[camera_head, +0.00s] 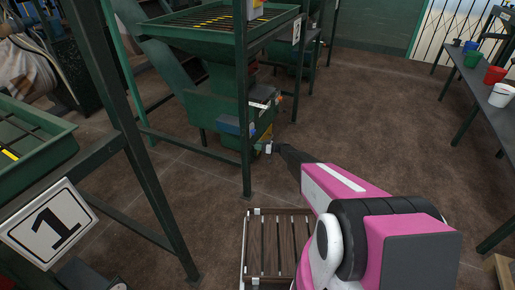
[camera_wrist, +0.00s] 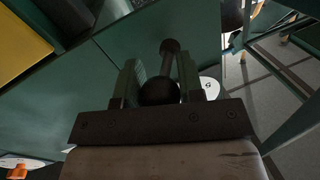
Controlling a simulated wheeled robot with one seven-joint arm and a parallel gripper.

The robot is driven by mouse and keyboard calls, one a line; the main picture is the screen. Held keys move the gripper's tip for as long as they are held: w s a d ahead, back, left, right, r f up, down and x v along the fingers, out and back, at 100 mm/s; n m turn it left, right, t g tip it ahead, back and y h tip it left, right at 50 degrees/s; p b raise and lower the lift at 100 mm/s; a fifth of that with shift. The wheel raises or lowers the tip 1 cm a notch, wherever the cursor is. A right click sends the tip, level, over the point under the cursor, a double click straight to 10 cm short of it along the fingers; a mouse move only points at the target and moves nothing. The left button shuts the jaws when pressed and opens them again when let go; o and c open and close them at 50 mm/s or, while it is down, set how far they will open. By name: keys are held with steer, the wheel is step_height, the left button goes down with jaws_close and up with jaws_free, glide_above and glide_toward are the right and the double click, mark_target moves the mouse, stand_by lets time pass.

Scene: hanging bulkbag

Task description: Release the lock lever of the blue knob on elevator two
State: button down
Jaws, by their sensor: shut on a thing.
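The green elevator machine (camera_head: 205,110) stands at the upper middle of the head view, behind a dark green frame. A blue part (camera_head: 235,126) shows low on its side; I cannot tell if it is the blue knob. My gripper (camera_head: 272,148) reaches to this side of the machine, its tips small and dark there. In the wrist view, my gripper (camera_wrist: 159,80) has its two green fingers on either side of a dark lever (camera_wrist: 167,62) with a round ball end. It is shut on this lever.
A sign with a 1 (camera_head: 48,222) hangs on the frame at left. A slatted wooden pallet (camera_head: 276,245) lies on the floor below my arm. A dark table (camera_head: 470,95) with several buckets stands at right. The brown floor between is clear.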

steer(key=shift+w+a+n+g, duration=0.1)
steer(key=shift+w+n+g, duration=0.1)
steer(key=shift+n+g, duration=0.5)
steer(key=shift+w+n+g, duration=0.2)
steer(key=shift+n+g, duration=0.2)
steer(key=shift+g, duration=0.6)
steer(key=c, duration=0.8)
jaws_free()
steer(key=shift+o, duration=0.2)
steer(key=d, duration=1)
steer(key=shift+d, duration=0.4)
steer(key=shift+r, duration=0.1)
